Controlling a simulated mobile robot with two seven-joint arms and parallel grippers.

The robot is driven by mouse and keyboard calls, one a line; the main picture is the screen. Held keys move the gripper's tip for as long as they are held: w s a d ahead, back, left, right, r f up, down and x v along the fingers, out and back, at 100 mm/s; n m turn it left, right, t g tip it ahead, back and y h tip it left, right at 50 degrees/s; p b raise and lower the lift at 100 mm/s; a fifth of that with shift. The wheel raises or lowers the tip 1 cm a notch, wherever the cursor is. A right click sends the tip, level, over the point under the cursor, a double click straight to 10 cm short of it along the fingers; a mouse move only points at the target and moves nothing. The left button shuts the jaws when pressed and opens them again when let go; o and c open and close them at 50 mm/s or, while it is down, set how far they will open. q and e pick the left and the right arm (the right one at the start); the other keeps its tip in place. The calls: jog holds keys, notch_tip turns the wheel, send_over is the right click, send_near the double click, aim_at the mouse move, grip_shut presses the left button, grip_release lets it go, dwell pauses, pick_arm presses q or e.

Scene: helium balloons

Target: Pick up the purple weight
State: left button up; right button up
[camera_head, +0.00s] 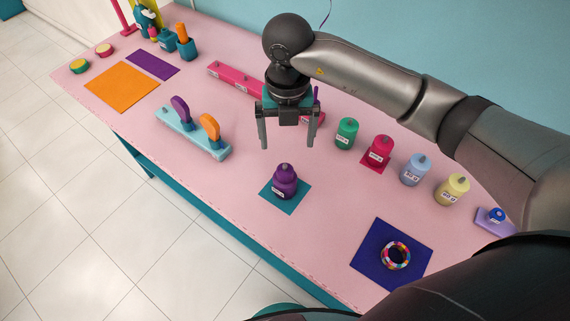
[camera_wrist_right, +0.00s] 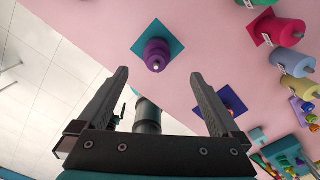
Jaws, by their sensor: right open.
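The purple weight (camera_head: 284,181) stands upright on a teal square mat (camera_head: 273,202) near the front middle of the pink table. In the right wrist view the purple weight (camera_wrist_right: 157,54) shows beyond the fingertips on its teal mat (camera_wrist_right: 145,38). My right gripper (camera_head: 288,143) is open and empty, held above the table, just behind and above the weight in the head view. In the right wrist view its two fingers (camera_wrist_right: 161,76) are wide apart with nothing between them. My left gripper is not in view.
A green weight (camera_head: 346,133), a red weight (camera_head: 380,151), a blue weight (camera_head: 415,169) and a yellow weight (camera_head: 452,189) stand to the right. A light-blue rack (camera_head: 190,137) stands left. A striped ring (camera_head: 396,255) lies on a navy mat (camera_head: 371,262).

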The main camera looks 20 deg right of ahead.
aim_at(285, 178)
jog(key=f, duration=0.9)
jog(key=s+f, duration=0.1)
jog(key=f, duration=0.4)
jog(key=shift+a+f, duration=0.15)
jog(key=shift+a, duration=0.25)
grip_shut()
